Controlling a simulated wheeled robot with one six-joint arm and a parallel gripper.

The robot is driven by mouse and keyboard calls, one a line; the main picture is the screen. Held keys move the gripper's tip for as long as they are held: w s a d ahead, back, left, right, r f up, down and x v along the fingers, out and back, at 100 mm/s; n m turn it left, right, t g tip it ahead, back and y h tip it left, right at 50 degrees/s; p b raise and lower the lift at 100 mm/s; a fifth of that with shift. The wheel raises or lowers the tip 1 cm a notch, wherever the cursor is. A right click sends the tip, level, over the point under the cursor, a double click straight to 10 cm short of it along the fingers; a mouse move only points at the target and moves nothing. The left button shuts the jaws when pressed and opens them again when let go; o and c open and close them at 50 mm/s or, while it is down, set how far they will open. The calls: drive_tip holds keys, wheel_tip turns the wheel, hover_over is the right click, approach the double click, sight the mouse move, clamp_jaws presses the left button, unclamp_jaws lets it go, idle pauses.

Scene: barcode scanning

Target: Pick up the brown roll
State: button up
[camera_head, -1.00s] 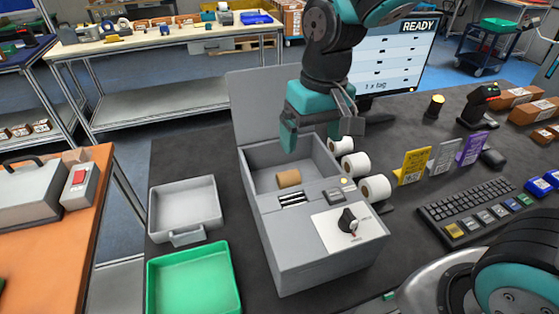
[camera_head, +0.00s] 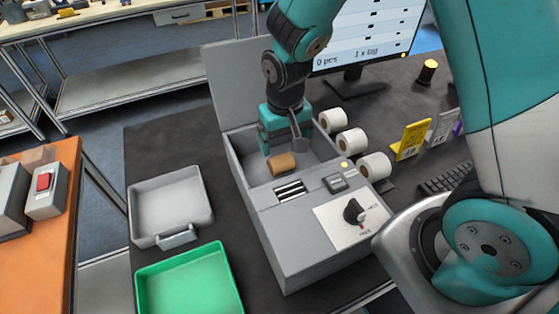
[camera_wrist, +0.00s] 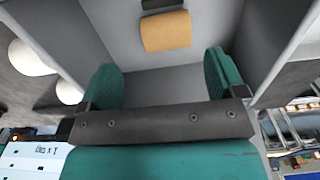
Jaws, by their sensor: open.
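The brown roll (camera_head: 281,164) lies on its side in the open compartment of the grey printer box (camera_head: 304,238), near the wall on the dial side. It also shows in the wrist view (camera_wrist: 166,31), beyond the fingertips and apart from them. My gripper (camera_head: 281,141) is open and empty, with its fingers down at the compartment, behind the roll in the head view. In the wrist view my two teal fingers (camera_wrist: 166,78) stand wide apart with the compartment floor between them.
The raised grey lid (camera_head: 236,85) is behind the compartment. A grey tray (camera_head: 171,203) and a green tray (camera_head: 188,283) lie to the left. A monitor (camera_head: 366,40) stands behind.

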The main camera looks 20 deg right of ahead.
sight(282, 160)
drive_tip(key=f, duration=0.1)
drive_tip(key=f+p, duration=0.1)
drive_tip(key=f, duration=0.3)
drive_tip(key=shift+s+a+f+p, duration=0.2)
drive_tip(key=shift+s+a+p, duration=0.05)
drive_tip(key=shift+a+p, duration=0.15)
drive_tip(key=shift+f, duration=0.6)
drive_tip(key=c, duration=1)
